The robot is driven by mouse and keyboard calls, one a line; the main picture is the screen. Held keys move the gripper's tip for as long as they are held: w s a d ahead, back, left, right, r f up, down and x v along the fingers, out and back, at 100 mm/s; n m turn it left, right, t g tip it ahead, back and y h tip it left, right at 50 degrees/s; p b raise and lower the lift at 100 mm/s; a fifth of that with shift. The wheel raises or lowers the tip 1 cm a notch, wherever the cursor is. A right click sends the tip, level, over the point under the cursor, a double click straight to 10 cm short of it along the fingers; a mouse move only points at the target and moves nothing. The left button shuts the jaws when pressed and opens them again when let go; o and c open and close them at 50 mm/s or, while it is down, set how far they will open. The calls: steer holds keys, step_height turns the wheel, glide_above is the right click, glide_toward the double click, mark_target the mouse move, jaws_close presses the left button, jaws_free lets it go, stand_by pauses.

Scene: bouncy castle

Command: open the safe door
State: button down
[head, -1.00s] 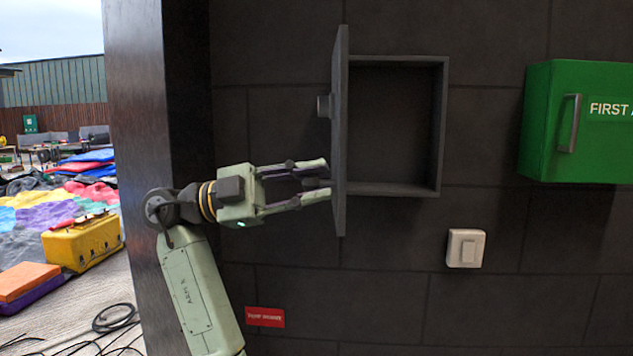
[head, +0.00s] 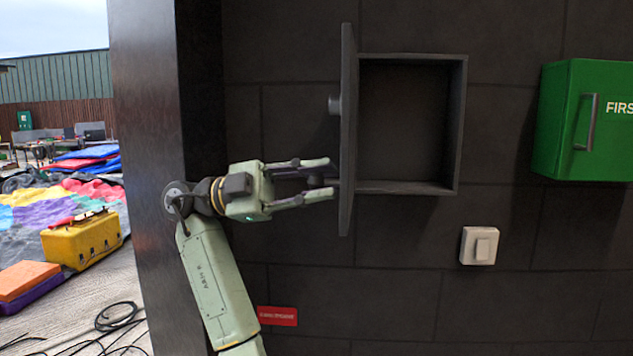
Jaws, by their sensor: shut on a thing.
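The small dark wall safe (head: 462,125) is open, and its inside looks empty. Its dark door (head: 347,130) stands out from the wall at the left of the opening, seen almost edge-on. A round grey knob (head: 334,104) sits on the door's outer face. My gripper (head: 331,178) is at the lower part of that face, below the knob.
A dark post (head: 150,170) stands left, close behind my gripper's wrist. A green first aid box (head: 575,120), a white switch (head: 479,246) and a red label (head: 277,316) are on the wall. A yellow case (head: 82,240) and cables (head: 118,316) lie on the floor beyond the post.

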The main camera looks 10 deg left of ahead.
steer(key=shift+w, duration=0.1)
steer(key=c, duration=1.4)
jaws_free()
steer(key=shift+o, duration=0.2)
steer(key=v, duration=1.2)
steer(key=shift+f, duration=0.15)
